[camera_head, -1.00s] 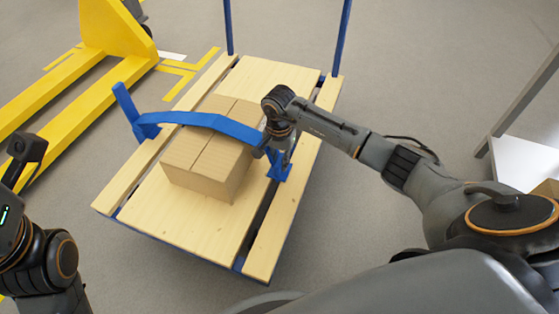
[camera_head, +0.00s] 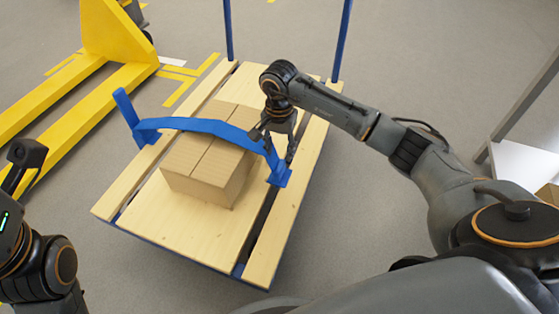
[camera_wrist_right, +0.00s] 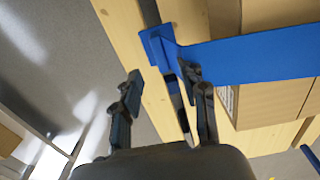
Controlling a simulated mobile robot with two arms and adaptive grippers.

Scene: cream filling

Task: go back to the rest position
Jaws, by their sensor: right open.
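My right gripper (camera_head: 275,150) is open and empty, pointing down beside the right end of the blue curved bar (camera_head: 210,126) of the cart. In the right wrist view its two fingers (camera_wrist_right: 162,100) stand apart, with the blue bar (camera_wrist_right: 250,58) just beyond them. I cannot tell whether a finger touches the bar. A closed cardboard box (camera_head: 208,160) sits on the wooden cart deck (camera_head: 185,222) under the bar. It also shows in the right wrist view (camera_wrist_right: 270,103). My left arm is at the left edge; its gripper's fingers are not visible.
A yellow pallet jack (camera_head: 112,45) stands at the upper left. Blue posts (camera_head: 341,40) rise at the cart's far end. A grey-framed rack (camera_head: 520,105) with a white shelf is at the right. The floor between cart and rack is clear.

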